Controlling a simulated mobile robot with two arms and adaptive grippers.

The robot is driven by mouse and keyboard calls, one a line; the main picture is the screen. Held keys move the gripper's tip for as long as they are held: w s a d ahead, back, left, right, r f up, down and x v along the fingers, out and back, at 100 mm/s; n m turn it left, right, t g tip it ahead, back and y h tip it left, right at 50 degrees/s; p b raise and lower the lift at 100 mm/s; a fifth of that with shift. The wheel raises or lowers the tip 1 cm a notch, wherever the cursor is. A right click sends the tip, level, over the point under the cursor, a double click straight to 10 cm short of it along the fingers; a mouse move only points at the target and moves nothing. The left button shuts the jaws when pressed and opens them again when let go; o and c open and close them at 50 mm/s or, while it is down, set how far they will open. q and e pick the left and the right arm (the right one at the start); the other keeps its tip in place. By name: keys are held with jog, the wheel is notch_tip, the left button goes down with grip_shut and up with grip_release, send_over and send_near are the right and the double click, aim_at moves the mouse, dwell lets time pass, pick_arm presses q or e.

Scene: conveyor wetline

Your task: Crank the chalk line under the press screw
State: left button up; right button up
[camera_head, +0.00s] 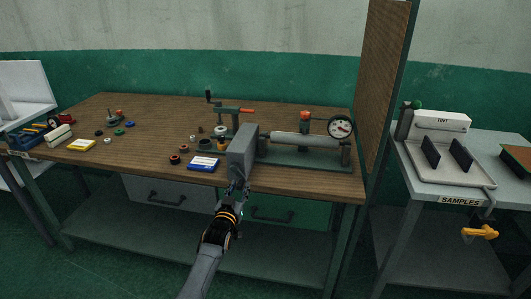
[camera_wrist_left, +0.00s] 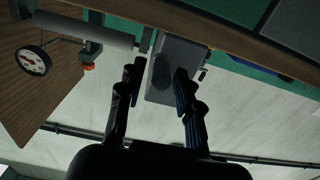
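My left gripper (camera_head: 237,186) is at the bench's front edge, just in front of a grey block-shaped housing (camera_head: 242,150) at the left end of a roller device. In the left wrist view, its two dark fingers (camera_wrist_left: 158,78) are apart, with the grey housing (camera_wrist_left: 172,62) beyond them; whether they touch it I cannot tell. I cannot pick out a chalk line for certain. My right gripper is not in view.
The device has a grey roller (camera_head: 295,140), a dial gauge (camera_head: 340,127) and an orange-topped post (camera_head: 305,118). A blue-and-white box (camera_head: 203,164) and several small rings lie left of the housing. A board (camera_head: 383,85) stands at the bench's right end, beside a samples table (camera_head: 412,178).

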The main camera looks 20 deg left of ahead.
pick_arm(q)
jog(key=shift+r, duration=0.1)
jog(key=shift+s+d+p, duration=0.1)
jog(key=shift+s+p, duration=0.25)
jog(key=shift+p, duration=0.15)
jog(key=p+v, duration=0.2)
jog(key=v, duration=0.1)
jog(key=shift+s+r+p, duration=0.15)
jog(key=shift+s+p, duration=0.15)
jog(key=shift+p, duration=0.1)
jog(key=p+v, duration=0.1)
jog(key=v, duration=0.1)
jog(key=shift+s+d+p, duration=0.2)
jog(key=shift+s+p, duration=0.1)
jog(key=shift+s, duration=0.05)
jog(key=shift+f, duration=0.25)
